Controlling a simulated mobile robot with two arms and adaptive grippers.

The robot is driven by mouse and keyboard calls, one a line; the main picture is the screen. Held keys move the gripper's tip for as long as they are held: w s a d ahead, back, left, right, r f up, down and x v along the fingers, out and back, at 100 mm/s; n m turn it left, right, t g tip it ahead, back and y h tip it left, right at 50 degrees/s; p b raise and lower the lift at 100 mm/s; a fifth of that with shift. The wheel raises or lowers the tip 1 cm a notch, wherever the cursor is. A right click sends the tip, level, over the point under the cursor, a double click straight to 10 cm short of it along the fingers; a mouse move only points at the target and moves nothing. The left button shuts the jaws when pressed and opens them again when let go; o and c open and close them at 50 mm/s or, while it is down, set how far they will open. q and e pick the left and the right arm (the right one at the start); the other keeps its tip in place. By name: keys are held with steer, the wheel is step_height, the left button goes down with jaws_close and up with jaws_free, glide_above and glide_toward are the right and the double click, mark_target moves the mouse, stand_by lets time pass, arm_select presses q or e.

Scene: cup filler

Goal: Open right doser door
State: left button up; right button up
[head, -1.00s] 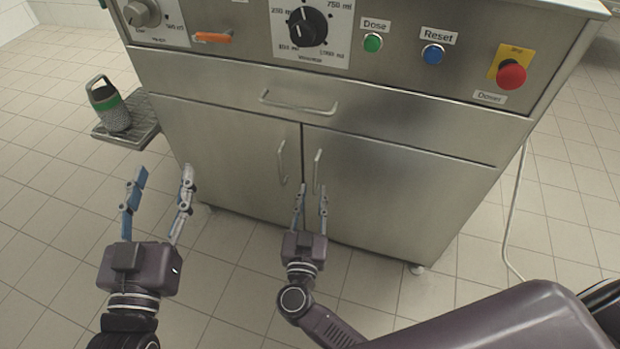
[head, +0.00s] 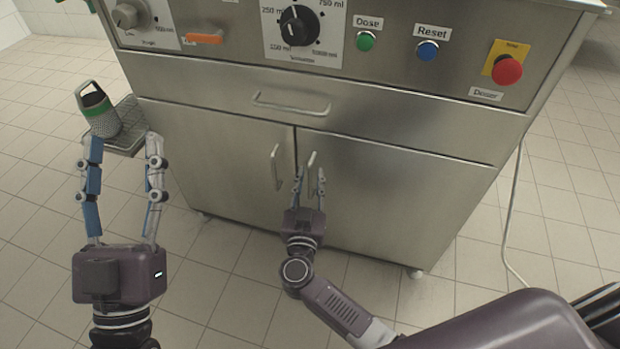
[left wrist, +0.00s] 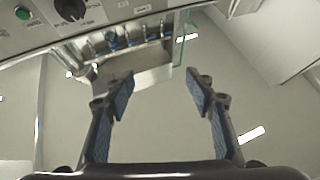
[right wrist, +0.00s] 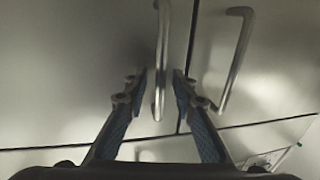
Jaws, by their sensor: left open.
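The right doser door (head: 390,205) is a steel cabinet door, closed flush beside the left door (head: 220,150). Its vertical bar handle (head: 312,168) is near the middle seam; it also shows in the right wrist view (right wrist: 160,45). My right gripper (head: 309,178) is at this handle, its fingers apart, one on each side of the bar in the right wrist view (right wrist: 160,84). I cannot tell whether they touch it. My left gripper (head: 124,146) is open and empty, left of the cabinet, before the side tray.
The left door's handle (head: 277,167) is close beside my right gripper. A drawer handle (head: 290,105) is above the doors. A grey-green bottle (head: 102,115) stands on the side tray (head: 128,143). A control panel with knobs and buttons is on top. The tiled floor at right is clear, except a cable (head: 510,210).

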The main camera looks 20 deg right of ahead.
jaws_close()
stand_by(0.3)
